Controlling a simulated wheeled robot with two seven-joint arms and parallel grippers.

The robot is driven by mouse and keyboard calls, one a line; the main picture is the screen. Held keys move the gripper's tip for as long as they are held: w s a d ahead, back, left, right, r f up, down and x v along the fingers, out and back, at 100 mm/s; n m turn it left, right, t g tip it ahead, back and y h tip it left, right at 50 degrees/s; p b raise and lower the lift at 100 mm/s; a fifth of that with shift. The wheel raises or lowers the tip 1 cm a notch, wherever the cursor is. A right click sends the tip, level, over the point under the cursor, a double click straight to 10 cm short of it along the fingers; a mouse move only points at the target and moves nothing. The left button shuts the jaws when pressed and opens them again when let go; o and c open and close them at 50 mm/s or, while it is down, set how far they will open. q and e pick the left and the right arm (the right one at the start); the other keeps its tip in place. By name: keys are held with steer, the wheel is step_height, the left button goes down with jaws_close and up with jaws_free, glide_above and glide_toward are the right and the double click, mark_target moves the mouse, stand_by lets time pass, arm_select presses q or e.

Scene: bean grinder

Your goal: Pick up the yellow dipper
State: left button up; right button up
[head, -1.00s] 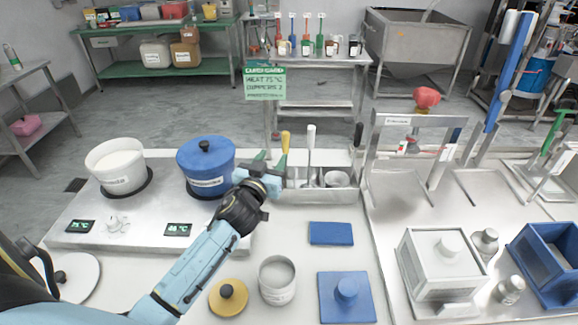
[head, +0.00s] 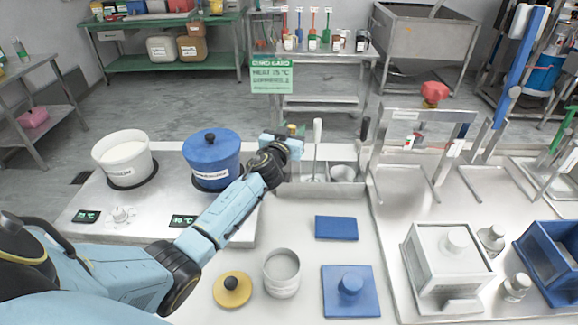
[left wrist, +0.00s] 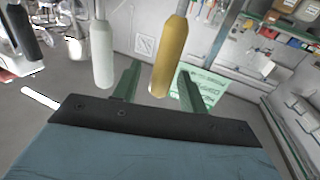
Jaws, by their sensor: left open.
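The yellow dipper (left wrist: 171,55) shows in the left wrist view as a yellow handle, with its tip between the two green fingers in the picture. My left gripper (left wrist: 159,72) is open, and no finger visibly touches the handle. In the head view my left gripper (head: 290,134) is at the left end of the metal utensil holder (head: 325,190) and hides the yellow dipper. A white-handled utensil (head: 317,135) stands just right of the gripper and shows left of the yellow handle in the left wrist view (left wrist: 103,55). My right gripper is not in view.
A blue lidded pot (head: 211,155) and a white pot (head: 124,160) stand on the hot plate at left. A metal cup (head: 281,275), yellow lid (head: 232,289) and blue pieces lie in front. A metal frame (head: 425,116) stands right of the holder.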

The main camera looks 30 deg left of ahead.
arm_select(q)
jaws_close()
stand_by(0.3)
